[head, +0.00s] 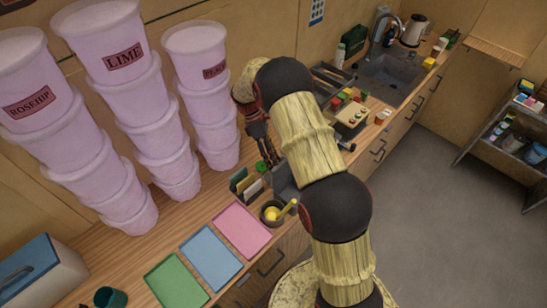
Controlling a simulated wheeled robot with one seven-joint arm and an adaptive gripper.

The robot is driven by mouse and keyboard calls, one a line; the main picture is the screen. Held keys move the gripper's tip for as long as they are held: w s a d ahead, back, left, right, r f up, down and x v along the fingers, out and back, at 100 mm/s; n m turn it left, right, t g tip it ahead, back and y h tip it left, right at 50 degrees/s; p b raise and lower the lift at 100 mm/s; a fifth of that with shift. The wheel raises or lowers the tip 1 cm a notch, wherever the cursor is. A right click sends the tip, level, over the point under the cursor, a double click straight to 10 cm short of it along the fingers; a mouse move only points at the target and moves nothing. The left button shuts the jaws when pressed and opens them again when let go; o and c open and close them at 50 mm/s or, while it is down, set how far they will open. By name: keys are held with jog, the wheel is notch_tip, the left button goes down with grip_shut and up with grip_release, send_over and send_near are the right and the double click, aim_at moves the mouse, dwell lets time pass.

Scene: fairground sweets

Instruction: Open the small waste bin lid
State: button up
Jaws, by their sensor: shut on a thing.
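A small grey bin (286,184) stands on the wooden counter, right of the green card holder. My arm hides part of it, and I cannot tell how far its lid is open. My gripper (269,156) points down from the bent arm, at the bin's upper back edge. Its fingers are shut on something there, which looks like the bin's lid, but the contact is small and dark.
Stacked pink tubs (122,67) stand behind on the left. A bowl with a yellow utensil (273,212) and a pink tray (242,231) are in front. A green-capped item (262,167) is close to the gripper. A wooden box with small jars (351,115) stands to the right.

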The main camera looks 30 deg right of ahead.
notch_tip(320, 180, up, 10)
dwell(0.4)
dwell(0.4)
